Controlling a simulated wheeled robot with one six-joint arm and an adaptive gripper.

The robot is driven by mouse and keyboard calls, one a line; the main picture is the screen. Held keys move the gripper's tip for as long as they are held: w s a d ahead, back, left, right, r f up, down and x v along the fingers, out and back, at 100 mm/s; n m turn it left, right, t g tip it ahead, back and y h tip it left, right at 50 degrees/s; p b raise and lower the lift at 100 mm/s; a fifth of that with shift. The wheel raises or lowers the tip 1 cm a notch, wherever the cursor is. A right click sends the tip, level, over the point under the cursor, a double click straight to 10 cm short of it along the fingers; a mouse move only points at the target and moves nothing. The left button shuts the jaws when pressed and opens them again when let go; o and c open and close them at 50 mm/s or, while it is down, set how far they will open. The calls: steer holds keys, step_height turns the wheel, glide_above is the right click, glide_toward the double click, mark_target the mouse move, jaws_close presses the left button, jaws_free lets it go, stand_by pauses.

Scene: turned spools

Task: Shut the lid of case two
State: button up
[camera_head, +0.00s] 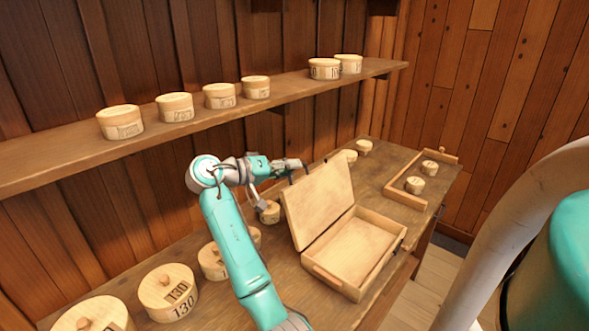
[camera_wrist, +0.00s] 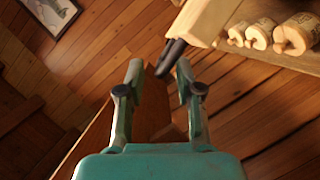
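A pale wooden case (camera_head: 345,268) stands on the workbench with its lid (camera_head: 318,203) open, tilted up and back. The case's inside looks empty, and no number on it can be read. In the head view my gripper (camera_head: 303,166) is at the lid's upper left edge, on its back side; whether it touches the lid I cannot tell. In the wrist view my gripper (camera_wrist: 159,70) has its two fingers apart, with nothing clearly held between them.
Round lidded wooden boxes (camera_head: 175,107) line the shelf (camera_head: 60,152) above. More, with knobs (camera_head: 170,290), stand on the workbench (camera_head: 290,290) left of and behind the case. A shallow tray (camera_head: 407,199) with two spools (camera_head: 415,185) lies to the right.

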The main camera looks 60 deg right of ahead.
steer(key=shift+x, duration=1.05)
jaws_close()
steer(key=shift+s, duration=0.1)
